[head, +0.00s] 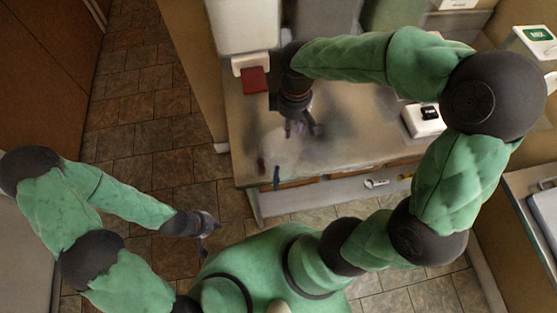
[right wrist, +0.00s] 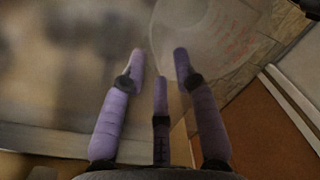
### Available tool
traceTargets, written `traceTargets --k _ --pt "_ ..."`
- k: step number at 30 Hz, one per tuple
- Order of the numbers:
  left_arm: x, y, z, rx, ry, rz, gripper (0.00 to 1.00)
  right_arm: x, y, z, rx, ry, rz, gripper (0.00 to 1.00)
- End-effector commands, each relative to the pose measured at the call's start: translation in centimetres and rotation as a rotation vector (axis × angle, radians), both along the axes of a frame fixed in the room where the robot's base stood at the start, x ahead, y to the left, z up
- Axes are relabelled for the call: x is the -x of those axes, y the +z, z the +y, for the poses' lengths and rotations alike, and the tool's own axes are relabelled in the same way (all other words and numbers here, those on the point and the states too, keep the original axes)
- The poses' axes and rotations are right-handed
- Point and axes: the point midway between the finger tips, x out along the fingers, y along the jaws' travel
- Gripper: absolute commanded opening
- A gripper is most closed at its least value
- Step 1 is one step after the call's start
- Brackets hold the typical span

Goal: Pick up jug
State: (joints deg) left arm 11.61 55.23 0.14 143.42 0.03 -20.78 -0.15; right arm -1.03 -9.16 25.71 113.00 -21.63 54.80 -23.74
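The jug (right wrist: 228,32) is clear plastic with red measuring marks, seen in part at the top right of the right wrist view. In the head view the jug (head: 277,150) stands near the front left edge of the counter, faint and see-through. My right gripper (head: 302,130) is above the counter just beside the jug, pointing down. In the right wrist view its purple fingers (right wrist: 160,62) are spread, with nothing between them, and their tips are close to the jug's near side. I cannot tell whether they touch it. My left gripper (head: 208,224) hangs over the floor, small and dark.
The counter (head: 350,137) is bare in the middle. A white box with a dark top (head: 424,119) stands at its right. A red object (head: 254,80) is at the back left. Tiled floor lies left.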

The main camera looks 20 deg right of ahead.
Motion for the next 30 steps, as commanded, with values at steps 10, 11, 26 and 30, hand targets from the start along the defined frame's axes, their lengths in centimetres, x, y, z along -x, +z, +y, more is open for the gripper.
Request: traceTargets --k 10,11,26,30 --pt "0.0 -0.9 0.0 0.000 0.000 0.000 0.00 0.2 -3.9 0.2 -0.001 -0.001 0.001 0.30" --pt "0.0 -1.0 0.0 0.000 0.000 0.000 0.00 0.2 -4.0 0.2 -0.001 -0.001 0.001 0.30" --pt "0.0 -2.7 0.0 0.000 0.000 0.000 0.00 0.2 -9.1 0.3 0.000 -0.002 0.000 0.30" --pt "0.0 -2.6 0.0 0.000 0.000 0.000 0.00 0.2 -9.1 0.3 0.000 -0.002 -0.001 0.30"
